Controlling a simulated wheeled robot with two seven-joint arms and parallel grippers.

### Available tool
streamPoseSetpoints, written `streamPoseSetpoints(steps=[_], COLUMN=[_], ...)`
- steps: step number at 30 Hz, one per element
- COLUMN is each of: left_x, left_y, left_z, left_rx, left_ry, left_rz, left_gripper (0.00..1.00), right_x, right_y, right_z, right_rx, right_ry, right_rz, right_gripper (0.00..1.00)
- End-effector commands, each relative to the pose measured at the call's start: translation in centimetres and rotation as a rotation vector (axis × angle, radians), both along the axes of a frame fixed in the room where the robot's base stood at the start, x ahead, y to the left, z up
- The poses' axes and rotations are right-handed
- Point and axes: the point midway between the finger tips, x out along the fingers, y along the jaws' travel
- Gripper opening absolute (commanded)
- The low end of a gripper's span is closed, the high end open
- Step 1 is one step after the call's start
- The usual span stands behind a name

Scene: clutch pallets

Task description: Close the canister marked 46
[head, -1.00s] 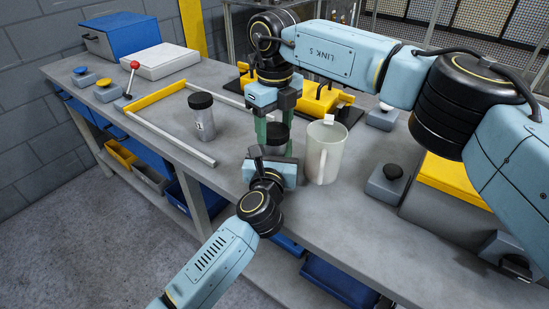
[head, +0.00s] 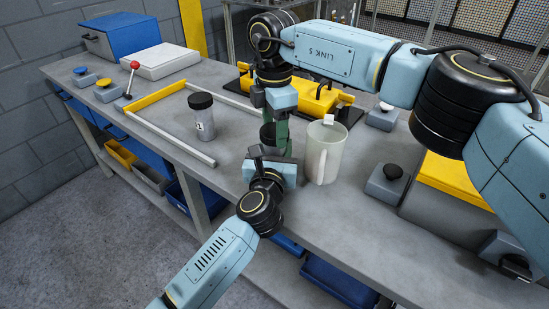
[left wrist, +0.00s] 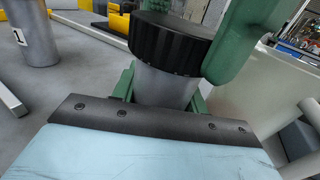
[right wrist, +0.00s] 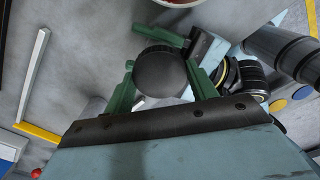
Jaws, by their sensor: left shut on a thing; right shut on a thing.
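A grey canister (left wrist: 165,86) with a ribbed black lid (left wrist: 172,38) stands upright at the bench's front edge. Its number is not visible to me. My left gripper (head: 272,154) is shut around the canister body from the front. My right gripper (head: 275,130) comes down from above and is shut on the lid; the right wrist view shows the round black lid top (right wrist: 160,71) between its green fingers. The lid sits on the canister; I cannot tell how tightly. A second grey canister (head: 202,122), black-lidded and labelled 1, stands apart to the left.
A pale jug (head: 325,155) stands close to the right of the grippers. A yellow and grey frame (head: 170,128) lies around the second canister's left side. Yellow fixtures (head: 318,98) are behind. Button boxes (head: 387,183) stand at right. Bench space at front left is clear.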

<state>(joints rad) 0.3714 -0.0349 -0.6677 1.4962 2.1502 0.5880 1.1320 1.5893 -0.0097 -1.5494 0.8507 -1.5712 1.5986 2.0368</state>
Motion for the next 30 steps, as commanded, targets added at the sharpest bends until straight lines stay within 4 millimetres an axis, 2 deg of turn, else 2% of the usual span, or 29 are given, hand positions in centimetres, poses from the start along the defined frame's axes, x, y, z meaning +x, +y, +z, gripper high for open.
streamPoseSetpoints(steps=[3, 8, 9, 13, 23, 30], left_x=[0.0, 0.0, 0.0, 0.0, 0.0, 0.0], left_y=[0.1, 0.1, 0.1, 0.1, 0.1, 0.0], left_z=[-0.1, -0.1, -0.1, -0.1, -0.1, -0.1], left_rx=[0.001, 0.001, 0.001, 0.001, 0.001, 0.002], left_ry=[0.002, 0.001, 0.001, 0.001, 0.001, 0.001], left_rz=[0.002, 0.002, 0.002, 0.001, 0.001, 0.001], left_gripper=[0.00, 0.00, 0.00, 0.00, 0.00, 0.00], right_x=[0.0, 0.0, 0.0, 0.0, 0.0, 0.0], right_y=[0.0, 0.0, 0.0, 0.0, 0.0, 0.1], right_z=[0.0, 0.0, 0.0, 0.0, 0.2, 2.9], right_rx=[0.000, 0.001, 0.001, 0.001, 0.001, 0.001], right_ry=[0.001, 0.001, 0.001, 0.001, -0.001, -0.003], right_rz=[-0.179, -0.189, -0.189, -0.188, -0.187, -0.187], right_gripper=[0.29, 0.29, 0.61, 0.78, 0.78, 0.78])
